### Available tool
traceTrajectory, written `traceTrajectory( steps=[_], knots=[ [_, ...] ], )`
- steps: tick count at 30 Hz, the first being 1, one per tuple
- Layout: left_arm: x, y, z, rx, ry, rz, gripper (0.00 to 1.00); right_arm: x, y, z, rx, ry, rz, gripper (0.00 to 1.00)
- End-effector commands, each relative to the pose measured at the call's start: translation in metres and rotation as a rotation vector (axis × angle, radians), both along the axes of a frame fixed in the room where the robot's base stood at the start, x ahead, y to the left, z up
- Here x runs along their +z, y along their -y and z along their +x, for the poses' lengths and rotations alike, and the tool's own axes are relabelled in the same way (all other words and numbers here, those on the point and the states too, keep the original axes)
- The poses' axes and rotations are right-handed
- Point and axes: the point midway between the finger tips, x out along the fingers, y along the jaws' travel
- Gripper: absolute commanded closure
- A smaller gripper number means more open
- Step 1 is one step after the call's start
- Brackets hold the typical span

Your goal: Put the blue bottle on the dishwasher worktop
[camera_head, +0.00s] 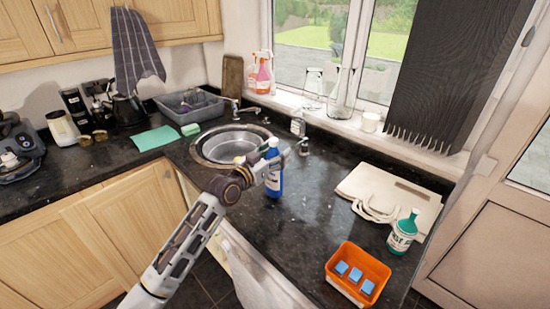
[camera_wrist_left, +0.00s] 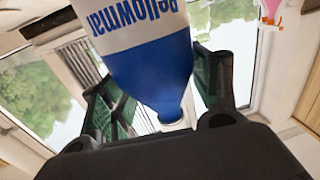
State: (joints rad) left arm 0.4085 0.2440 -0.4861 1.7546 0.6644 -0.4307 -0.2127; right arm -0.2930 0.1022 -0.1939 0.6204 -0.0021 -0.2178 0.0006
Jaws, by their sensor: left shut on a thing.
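The blue bottle (camera_head: 274,184), with a white label, is upright in the head view. My left gripper (camera_head: 272,167) is shut on its upper part. In the left wrist view the bottle (camera_wrist_left: 150,70) sits between the two dark fingers (camera_wrist_left: 160,95), its narrow neck toward the camera. The dishwasher worktop (camera_head: 300,230) is the dark speckled granite right of the sink. The bottle is over this worktop near the sink; I cannot tell whether its base touches the stone. My right gripper is not in view.
A round steel sink (camera_head: 228,147) lies behind my left gripper. To the right are an orange tray (camera_head: 347,288) with blue blocks, a green bottle (camera_head: 402,235) and a pale board (camera_head: 385,195). Glasses (camera_head: 341,95) stand on the windowsill. The worktop's middle is clear.

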Motion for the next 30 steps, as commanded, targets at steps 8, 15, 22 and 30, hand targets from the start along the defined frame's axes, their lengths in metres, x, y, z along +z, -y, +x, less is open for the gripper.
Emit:
traceTrajectory(
  steps=[8,15,22,30],
  knots=[
    [-0.013,-0.001,0.0,0.001,0.005,-0.002,1.0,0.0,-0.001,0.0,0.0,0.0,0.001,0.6],
    [-0.013,0.0,0.0,0.001,0.005,-0.002,1.0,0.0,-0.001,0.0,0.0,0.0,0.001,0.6],
    [-0.017,0.0,0.0,0.001,0.001,-0.001,0.27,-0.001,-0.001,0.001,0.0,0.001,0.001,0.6],
    [-0.017,0.0,0.0,0.001,0.001,-0.001,0.15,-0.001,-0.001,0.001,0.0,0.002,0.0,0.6]
  ],
)
